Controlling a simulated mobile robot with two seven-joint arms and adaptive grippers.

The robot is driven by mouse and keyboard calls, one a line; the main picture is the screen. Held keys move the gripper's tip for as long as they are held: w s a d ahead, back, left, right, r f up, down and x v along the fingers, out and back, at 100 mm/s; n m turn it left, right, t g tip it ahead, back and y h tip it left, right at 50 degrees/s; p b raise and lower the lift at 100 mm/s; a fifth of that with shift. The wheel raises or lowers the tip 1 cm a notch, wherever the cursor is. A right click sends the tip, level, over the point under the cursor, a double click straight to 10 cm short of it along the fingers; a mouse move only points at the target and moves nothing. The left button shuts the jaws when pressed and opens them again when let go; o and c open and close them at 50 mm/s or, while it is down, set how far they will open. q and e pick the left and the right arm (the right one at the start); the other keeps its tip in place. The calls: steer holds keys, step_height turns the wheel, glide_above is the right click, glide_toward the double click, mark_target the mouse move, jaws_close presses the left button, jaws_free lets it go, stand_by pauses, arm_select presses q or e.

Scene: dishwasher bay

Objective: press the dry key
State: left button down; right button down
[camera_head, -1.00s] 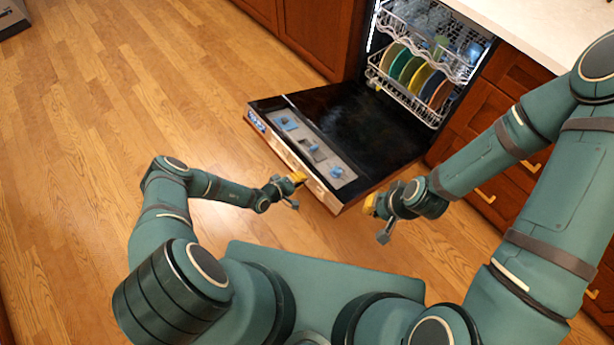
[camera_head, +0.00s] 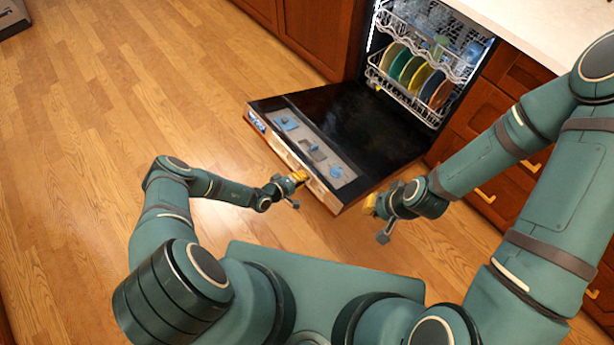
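The dishwasher door (camera_head: 375,125) lies folded down and open. A grey control strip (camera_head: 313,151) with blue parts runs along its outer end. The dry key is too small to make out on it. My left gripper (camera_head: 299,190), with yellow fingertips, is at the door's front edge, in front of the strip. I cannot tell whether it touches the edge or whether its fingers are apart. My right gripper (camera_head: 375,218), also yellow-tipped, is off the door's right front corner, apart from it. Its finger opening is not clear.
The dishwasher's lower rack (camera_head: 440,118) holds several coloured plates. Its upper rack (camera_head: 456,72) holds glassware. Wooden drawers (camera_head: 484,122) stand to the right under a pale counter (camera_head: 535,35).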

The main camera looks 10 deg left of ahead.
arm_select(q)
steer(key=shift+w+d+f, duration=0.25)
steer(key=shift+w+d, duration=0.05)
steer(key=shift+w, duration=0.15)
steer(key=shift+r, duration=0.1)
steer(key=shift+p+v, duration=2.35)
steer(key=shift+v, duration=0.65)
